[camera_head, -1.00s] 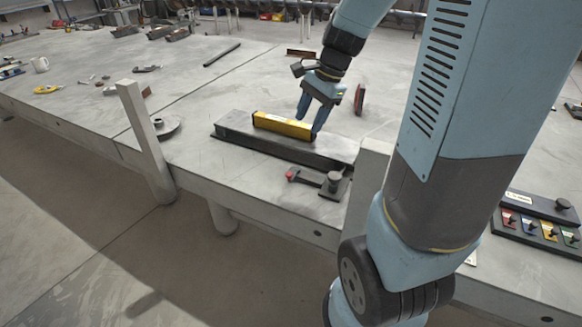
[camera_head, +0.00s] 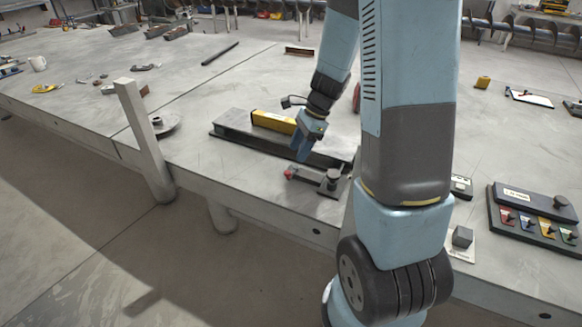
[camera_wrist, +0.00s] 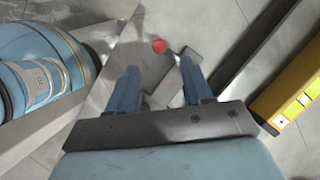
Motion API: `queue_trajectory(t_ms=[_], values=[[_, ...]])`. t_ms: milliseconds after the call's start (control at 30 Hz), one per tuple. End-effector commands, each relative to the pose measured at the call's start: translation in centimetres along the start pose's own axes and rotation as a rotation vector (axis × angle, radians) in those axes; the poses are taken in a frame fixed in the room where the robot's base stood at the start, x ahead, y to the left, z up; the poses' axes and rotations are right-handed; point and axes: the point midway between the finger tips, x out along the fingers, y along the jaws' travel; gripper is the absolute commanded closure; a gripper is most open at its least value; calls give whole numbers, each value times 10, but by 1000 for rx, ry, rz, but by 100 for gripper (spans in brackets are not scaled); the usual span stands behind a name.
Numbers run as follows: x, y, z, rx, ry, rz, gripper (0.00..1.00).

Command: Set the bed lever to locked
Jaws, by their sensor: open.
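The bed lever (camera_head: 307,177) is a dark bar with a red knob (camera_head: 290,172) at its left end and a dark round pivot at its right, at the table's front edge. The red knob also shows in the wrist view (camera_wrist: 159,46), beyond my fingertips. My gripper (camera_head: 302,156) is open and empty, pointing down just above and behind the lever. In the wrist view my gripper (camera_wrist: 160,75) shows its two blue fingers apart, with the knob between their lines. The fingers appear clear of the lever. Any lock markings are too small to read.
A dark steel beam (camera_head: 232,137) lies behind the lever, with a yellow level (camera_head: 272,122) on top. A grey post (camera_head: 139,125) stands at the table's front edge, left. A panel with coloured switches (camera_head: 530,222) sits at the right. The table beyond the beam is mostly clear.

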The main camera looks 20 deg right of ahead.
Motion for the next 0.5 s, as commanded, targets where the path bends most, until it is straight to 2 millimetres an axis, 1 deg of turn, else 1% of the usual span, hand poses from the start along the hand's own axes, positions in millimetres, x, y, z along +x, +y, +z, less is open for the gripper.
queue_trajectory(t_ms=[33, 233, 400, 500], values=[[10, 1, 0, 3, 0, 4, 50], [44, 1, -1, 2, 0, 4, 50], [63, 1, 0, 2, -1, 3, 50], [69, 0, 0, 1, 1, 1, 50]])
